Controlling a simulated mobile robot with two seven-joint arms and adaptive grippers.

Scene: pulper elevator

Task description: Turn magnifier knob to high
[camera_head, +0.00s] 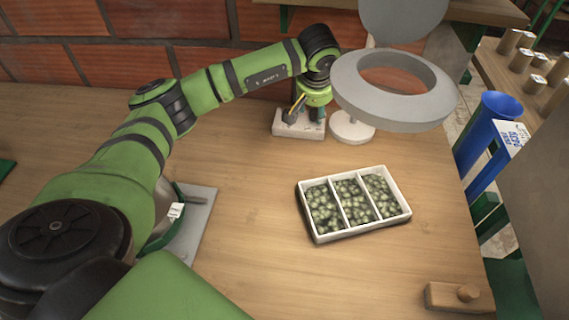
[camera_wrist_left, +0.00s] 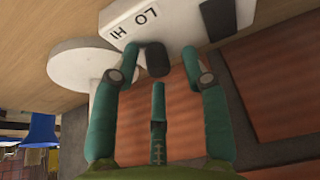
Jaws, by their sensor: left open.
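The white control box (camera_head: 298,123) stands on the table near the brick wall, beside the magnifier's round base (camera_head: 352,128). In the left wrist view the box face (camera_wrist_left: 185,20) carries the words LO and HI. A dark knob (camera_wrist_left: 157,60) projects from it. My left gripper (camera_head: 300,103) is over the box in the head view. In the left wrist view its open fingers (camera_wrist_left: 166,55) lie on either side of the knob; I cannot tell whether they touch it. The knob's pointer setting cannot be read. The magnifier ring (camera_head: 345,88) is right of the gripper.
A white three-part tray (camera_head: 320,239) of green beans sits mid-table. A wooden block with a peg (camera_head: 460,297) is at the front right. A grey plate (camera_head: 200,222) lies partly under my left arm. Blue bins (camera_head: 490,125) stand beyond the right edge.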

